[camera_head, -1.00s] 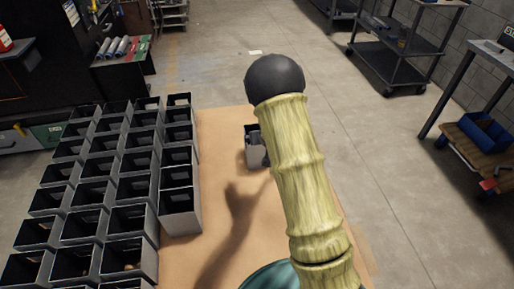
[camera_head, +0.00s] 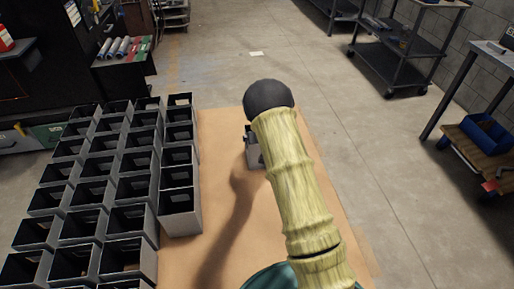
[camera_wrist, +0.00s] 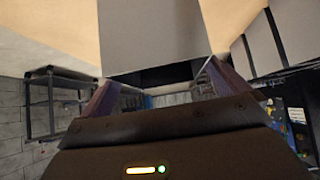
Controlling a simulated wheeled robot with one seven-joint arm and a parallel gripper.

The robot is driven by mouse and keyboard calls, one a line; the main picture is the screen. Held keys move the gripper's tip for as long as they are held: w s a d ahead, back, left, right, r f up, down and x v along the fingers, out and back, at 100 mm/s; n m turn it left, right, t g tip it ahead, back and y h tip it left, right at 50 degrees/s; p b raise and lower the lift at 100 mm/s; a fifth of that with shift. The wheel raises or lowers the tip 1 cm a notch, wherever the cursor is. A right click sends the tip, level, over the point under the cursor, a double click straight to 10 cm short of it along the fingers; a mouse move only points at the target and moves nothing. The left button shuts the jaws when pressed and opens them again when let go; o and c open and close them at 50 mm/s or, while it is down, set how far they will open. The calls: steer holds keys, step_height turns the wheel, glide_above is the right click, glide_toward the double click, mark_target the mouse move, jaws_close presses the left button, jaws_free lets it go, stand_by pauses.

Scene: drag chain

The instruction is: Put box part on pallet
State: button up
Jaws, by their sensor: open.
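A single grey box part (camera_head: 250,158) stands on a tan board (camera_head: 218,128), apart from the rows of boxes. My arm hides most of it in the head view. In the wrist view, a grey surface (camera_wrist: 150,35), likely this box's wall, fills the top middle, with tan surface on either side. My gripper (camera_wrist: 160,88) is open, with one finger at each side of that grey surface. I cannot tell whether the fingers touch it. In the head view my gripper is hidden by the arm. I cannot tell which surface is the pallet.
Rows of grey open-topped boxes (camera_head: 135,190) stand packed at the left. The tan board is bare between them and the single box. Dark shelf carts (camera_head: 388,62) and a bench with a blue bin (camera_head: 487,132) stand at the right, across open floor.

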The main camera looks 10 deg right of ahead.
steer(key=x, duration=0.4)
steer(key=shift+w+f+b, duration=0.2)
steer(key=shift+w+b, duration=0.1)
steer(key=shift+r, duration=0.1)
steer(key=c, duration=1.7)
steer(key=shift+r, duration=0.15)
step_height(320, 180, up, 28)
steer(key=p, duration=0.4)
steer(key=shift+a, duration=0.1)
